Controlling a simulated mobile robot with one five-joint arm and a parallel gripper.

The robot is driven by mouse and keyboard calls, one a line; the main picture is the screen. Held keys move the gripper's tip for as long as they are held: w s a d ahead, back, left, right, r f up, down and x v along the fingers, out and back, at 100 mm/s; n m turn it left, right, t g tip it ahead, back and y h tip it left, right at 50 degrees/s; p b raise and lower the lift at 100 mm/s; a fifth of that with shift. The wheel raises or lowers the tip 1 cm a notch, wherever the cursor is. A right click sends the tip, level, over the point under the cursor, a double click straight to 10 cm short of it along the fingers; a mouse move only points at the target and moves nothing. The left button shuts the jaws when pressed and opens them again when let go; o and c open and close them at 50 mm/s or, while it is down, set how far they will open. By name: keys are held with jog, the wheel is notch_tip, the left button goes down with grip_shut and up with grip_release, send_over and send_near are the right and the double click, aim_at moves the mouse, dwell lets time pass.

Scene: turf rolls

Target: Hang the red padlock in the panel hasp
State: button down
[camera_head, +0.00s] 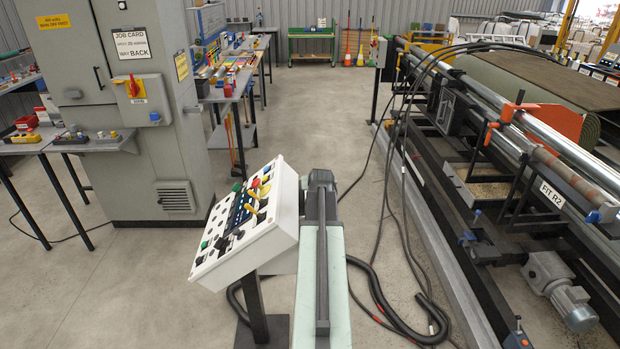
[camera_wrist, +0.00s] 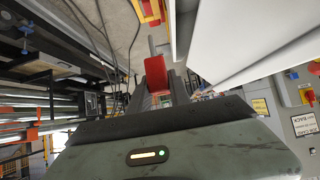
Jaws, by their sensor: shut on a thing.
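My gripper (camera_wrist: 154,82) is shut on the red padlock (camera_wrist: 147,66), which shows as a red block between the fingers in the wrist view. A grey bar above it looks like its shackle. In the head view my arm reaches forward beside the white control desk, and the gripper and padlock cannot be made out. A red and yellow rotary switch (camera_head: 134,87) sits on a grey box on the cabinet front at left. I cannot tell which part is the hasp.
The white control desk (camera_head: 245,222) with several knobs stands just left of my arm. The grey cabinet (camera_head: 110,90) is behind it at left. Cables (camera_head: 403,180) lie on the floor to the right, beside the roller machine (camera_head: 490,150). The aisle ahead is clear.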

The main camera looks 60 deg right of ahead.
jog(key=shift+w+d+r+p, duration=0.35)
jog(key=shift+w+r+p, duration=0.05)
jog(key=shift+r+p, duration=0.3)
jog(key=shift+s+a+f, duration=0.1)
jog(key=shift+s+f, duration=0.05)
jog(key=shift+f, duration=0.05)
notch_tip(320, 180, down, 6)
jog(key=b, duration=0.6)
jog(key=shift+r, duration=0.1)
jog(key=shift+f+b, duration=2.6)
jog(key=shift+b, duration=0.1)
jog(key=c, duration=1.1)
grip_release()
jog(key=shift+r, duration=0.1)
